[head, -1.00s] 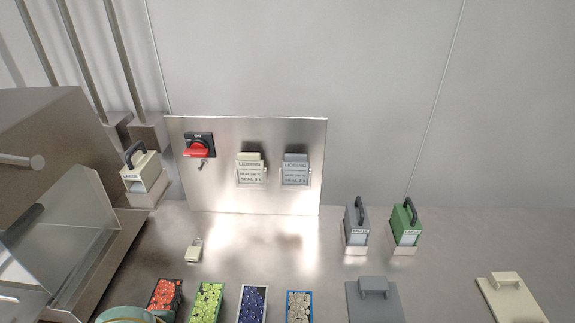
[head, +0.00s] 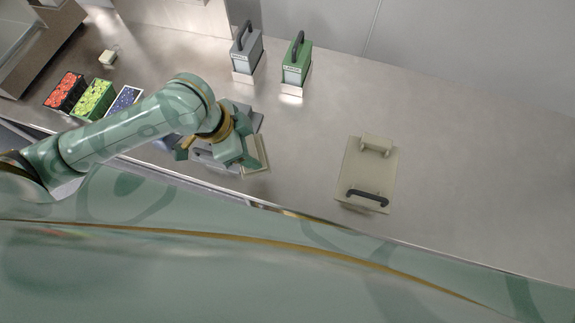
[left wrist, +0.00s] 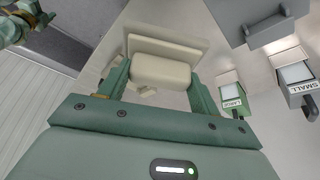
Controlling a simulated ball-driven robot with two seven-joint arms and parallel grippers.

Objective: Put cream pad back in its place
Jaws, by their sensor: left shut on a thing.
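In the left wrist view the pad (left wrist: 165,46) is a flat cream plate with a thick block, and the block sits between the fingers (left wrist: 160,85). A larger cream board (head: 365,168) lies on the counter to the right, apart from the gripper. It has a cream block at its far end and a black handle near its front end. A green part of mine at the wrist view's upper left seems to be my right gripper (left wrist: 28,20); its jaws are unclear.
The grey plate (head: 255,119) is partly hidden by my left arm. Grey (head: 246,50) and green (head: 297,60) black-handled blocks stand behind. Bins of red (head: 65,91), green (head: 94,98) and blue pieces are at left. The counter right of the cream board is clear.

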